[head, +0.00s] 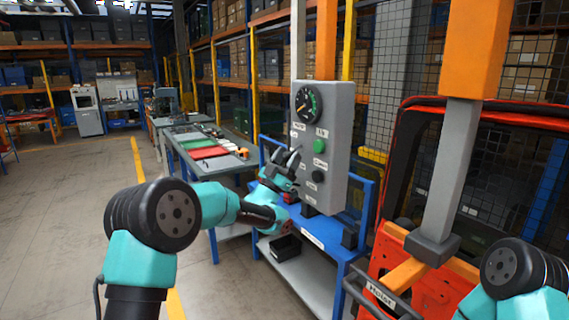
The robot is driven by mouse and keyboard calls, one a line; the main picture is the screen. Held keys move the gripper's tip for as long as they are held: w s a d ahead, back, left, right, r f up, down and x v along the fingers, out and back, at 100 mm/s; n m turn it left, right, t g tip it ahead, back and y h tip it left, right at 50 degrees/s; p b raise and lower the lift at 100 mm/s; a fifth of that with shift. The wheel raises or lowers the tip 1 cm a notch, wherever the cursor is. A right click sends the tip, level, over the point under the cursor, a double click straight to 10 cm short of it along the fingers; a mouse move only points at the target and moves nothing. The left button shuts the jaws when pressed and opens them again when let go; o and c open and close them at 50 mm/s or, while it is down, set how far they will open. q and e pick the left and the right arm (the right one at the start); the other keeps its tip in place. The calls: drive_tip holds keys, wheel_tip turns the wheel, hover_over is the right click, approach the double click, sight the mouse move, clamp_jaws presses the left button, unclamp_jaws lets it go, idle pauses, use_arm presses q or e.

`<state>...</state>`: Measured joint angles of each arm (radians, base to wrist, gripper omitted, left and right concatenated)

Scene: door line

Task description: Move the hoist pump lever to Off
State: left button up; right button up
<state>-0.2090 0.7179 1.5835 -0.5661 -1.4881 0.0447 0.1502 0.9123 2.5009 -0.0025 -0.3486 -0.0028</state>
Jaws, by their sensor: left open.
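A grey control box (338,165) stands upright in the middle of the head view. Its face has a round black gauge (308,104), a green button (319,146), a black knob (317,176) and several small labels too small to read. My left gripper (286,157) is open in front of the box's lower left part, its dark fingers pointing up. I cannot pick out the pump lever for certain; that part of the box is partly hidden by the gripper. I cannot tell whether the fingers touch anything. My right arm shows at the lower right; its gripper is out of view.
A blue stand (315,236) is below the box, with a black bin (285,248) on its lower shelf. An orange-red frame (400,245) with a grey post (446,165) is at right. A workbench (215,163) stands behind; the floor at left is clear.

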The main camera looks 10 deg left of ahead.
use_arm(q)
drive_tip(key=v, duration=1.7)
drive_tip(key=shift+s, duration=0.15)
drive_tip(key=shift+f, duration=0.15)
drive_tip(key=s+a+f+n+g+y, duration=0.1)
drive_tip(key=s+f+n+g+y, duration=0.2)
drive_tip(key=f, duration=0.8)
drive_tip(key=s+a+f+n+g+y, duration=0.1)
drive_tip(key=f+n+g+y, duration=0.3)
drive_tip(key=f, duration=0.7)
drive_tip(key=s+a+f+n+g+y, duration=0.1)
drive_tip(key=s+f+g+y, duration=0.15)
drive_tip(key=f+y, duration=0.6)
drive_tip(key=s+f+n+g, duration=0.1)
drive_tip(key=s+f+g, duration=0.4)
drive_tip(key=s, duration=0.8)
drive_tip(key=s+a+f+n+g+h, duration=0.1)
drive_tip(key=s+f+n+g, duration=0.1)
drive_tip(key=s+f+g, duration=0.4)
drive_tip(key=s+f, duration=0.5)
drive_tip(key=s, duration=0.2)
drive_tip(key=shift+s+a+f, duration=0.25)
drive_tip(key=shift+s+f, duration=0.1)
drive_tip(key=shift+s, duration=0.05)
drive_tip(key=shift+c, duration=0.3)
